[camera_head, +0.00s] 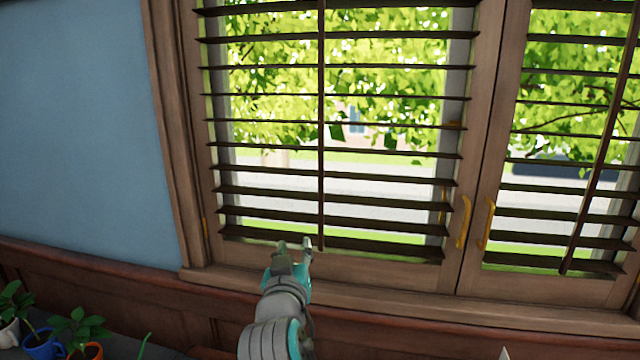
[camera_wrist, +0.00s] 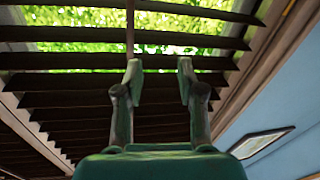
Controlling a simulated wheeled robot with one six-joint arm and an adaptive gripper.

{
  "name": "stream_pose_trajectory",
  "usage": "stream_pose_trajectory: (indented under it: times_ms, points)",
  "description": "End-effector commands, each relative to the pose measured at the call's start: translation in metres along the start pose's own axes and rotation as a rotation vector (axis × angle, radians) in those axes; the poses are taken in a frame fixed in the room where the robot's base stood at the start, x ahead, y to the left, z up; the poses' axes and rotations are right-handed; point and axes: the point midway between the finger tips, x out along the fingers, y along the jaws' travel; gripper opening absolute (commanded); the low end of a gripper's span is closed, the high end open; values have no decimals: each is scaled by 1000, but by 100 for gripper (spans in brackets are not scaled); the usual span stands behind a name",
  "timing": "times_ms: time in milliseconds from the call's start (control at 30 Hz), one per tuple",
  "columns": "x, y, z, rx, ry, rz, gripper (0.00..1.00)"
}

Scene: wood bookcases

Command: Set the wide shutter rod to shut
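The wide shutter rod (camera_head: 321,120) is a thin dark vertical bar down the middle of the left shutter panel. The panel's dark slats (camera_head: 390,186) are open, with bright foliage and a street showing between them. My gripper (camera_head: 295,243) is at the rod's lower end, a little left of it in the head view. In the wrist view, my gripper (camera_wrist: 159,66) has its two fingers apart with nothing clearly between them. The rod (camera_wrist: 130,28) comes down to the left fingertip there; whether they touch, I cannot tell.
A second shutter panel with its own rod (camera_head: 597,180) is at the right. Yellow handles (camera_head: 464,222) sit on the frames between the panels. Potted plants (camera_head: 80,332) stand at the lower left. A wooden sill (camera_head: 400,311) runs below the window.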

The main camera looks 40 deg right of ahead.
Motion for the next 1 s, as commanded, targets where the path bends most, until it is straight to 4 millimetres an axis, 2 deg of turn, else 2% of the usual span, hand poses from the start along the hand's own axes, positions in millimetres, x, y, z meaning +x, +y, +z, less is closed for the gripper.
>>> stream_pose_trajectory:
  times_ms: [33,100,200,333,533,667,1000]
  points:
    - [4,6,-21,29,3,29,39]
    - [8,15,-42,63,-2,68,39]
    - [11,28,-68,109,-12,116,39]
    - [12,40,-90,153,-22,158,39]
    - [14,47,-100,177,-31,181,39]
    - [25,49,-100,177,-32,183,39]
    - [83,59,-97,176,-32,183,39]
